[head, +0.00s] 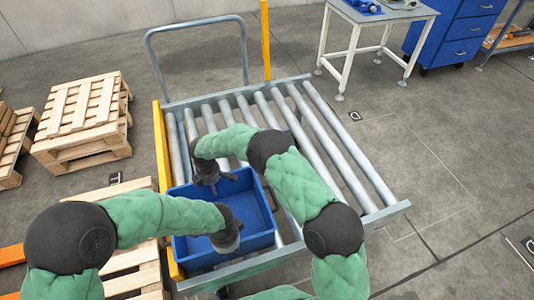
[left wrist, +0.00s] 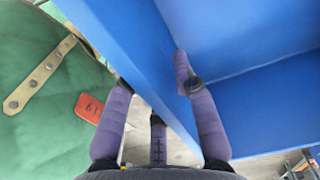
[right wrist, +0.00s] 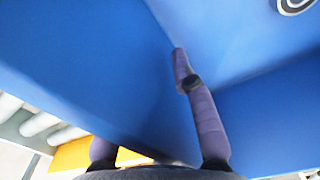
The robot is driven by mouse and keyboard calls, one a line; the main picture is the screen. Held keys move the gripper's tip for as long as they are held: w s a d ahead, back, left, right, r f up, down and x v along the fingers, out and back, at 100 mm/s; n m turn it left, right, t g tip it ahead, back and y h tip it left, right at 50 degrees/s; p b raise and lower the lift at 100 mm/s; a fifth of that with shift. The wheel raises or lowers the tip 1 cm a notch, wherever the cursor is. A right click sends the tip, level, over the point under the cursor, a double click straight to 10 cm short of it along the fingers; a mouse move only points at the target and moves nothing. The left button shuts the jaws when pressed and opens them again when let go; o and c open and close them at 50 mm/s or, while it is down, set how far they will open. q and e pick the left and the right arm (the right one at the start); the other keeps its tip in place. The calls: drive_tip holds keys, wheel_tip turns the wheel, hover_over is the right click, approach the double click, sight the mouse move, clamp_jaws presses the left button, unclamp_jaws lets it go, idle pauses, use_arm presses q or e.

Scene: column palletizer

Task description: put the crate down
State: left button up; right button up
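The blue crate (head: 258,205) is open-topped and looks empty. It is level over the near left corner of the roller table (head: 305,160), beside the yellow side rail; I cannot tell whether its base touches the rollers. My left gripper (head: 222,247) is at the crate's near wall. The left wrist view shows its fingers (left wrist: 160,100) on both sides of that wall, closed on it. My right gripper (head: 210,187) is at the far wall. In the right wrist view one finger (right wrist: 197,100) lies against the inside; the outer fingers are mostly hidden behind the wall.
The yellow rail (head: 161,145) runs along the table's left side. Rollers to the right and behind the crate are bare. Wooden pallets (head: 85,112) stand on the left, with another (head: 135,265) close to the table. A white-legged workbench (head: 385,15) and blue cabinet (head: 462,30) stand behind.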

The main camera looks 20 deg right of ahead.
use_arm(q)
drive_tip(key=shift+r, duration=0.15)
wheel_tip(320, 180, up, 12)
use_arm(e)
wheel_tip(320, 180, up, 12)
idle(1.0)
idle(0.5)
